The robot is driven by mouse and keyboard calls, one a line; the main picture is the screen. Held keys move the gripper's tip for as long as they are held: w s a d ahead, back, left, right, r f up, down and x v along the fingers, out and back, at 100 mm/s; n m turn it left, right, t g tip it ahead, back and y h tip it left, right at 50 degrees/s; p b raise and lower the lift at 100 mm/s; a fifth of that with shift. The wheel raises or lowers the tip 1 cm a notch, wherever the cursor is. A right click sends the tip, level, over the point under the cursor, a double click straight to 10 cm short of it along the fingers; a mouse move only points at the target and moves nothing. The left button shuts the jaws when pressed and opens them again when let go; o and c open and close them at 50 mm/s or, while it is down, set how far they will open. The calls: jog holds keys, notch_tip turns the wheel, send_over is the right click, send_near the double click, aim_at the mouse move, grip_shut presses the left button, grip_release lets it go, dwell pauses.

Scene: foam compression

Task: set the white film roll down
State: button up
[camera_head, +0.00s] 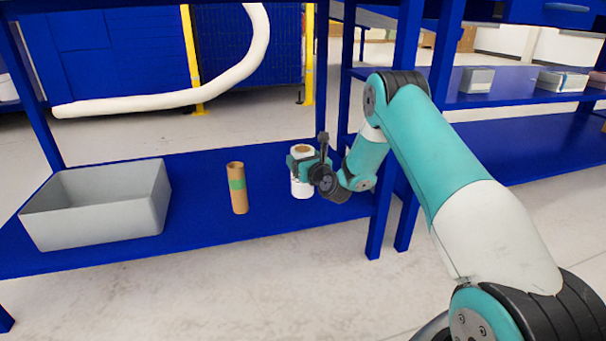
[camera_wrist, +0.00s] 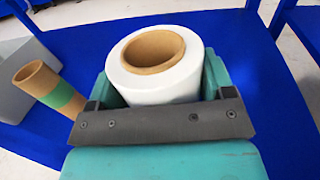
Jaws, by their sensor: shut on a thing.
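The white film roll (camera_head: 302,188) stands upright at the right part of the blue shelf (camera_head: 270,215). Its brown cardboard core shows at the top. My gripper (camera_head: 302,165) is shut around the roll's upper part, from the right. In the wrist view the white film roll (camera_wrist: 165,88) sits between the two teal fingers of my gripper (camera_wrist: 158,92). The roll's lower end looks at or very near the shelf surface; I cannot tell whether it touches.
A brown cardboard tube (camera_head: 238,190) with a green band stands left of the roll, apart from it. A grey open bin (camera_head: 100,205) stands at the shelf's left. Blue posts (camera_head: 385,190) rise right of my gripper. Bare shelf lies between tube and roll.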

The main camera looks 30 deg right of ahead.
aim_at(300, 190)
notch_tip(300, 190, down, 3)
jog(key=shift+r+b, duration=0.2)
jog(key=shift+b, duration=0.35)
jog(key=shift+f, duration=0.15)
jog(key=o, duration=1.1)
jog(key=shift+f, duration=0.1)
jog(key=shift+o, duration=0.2)
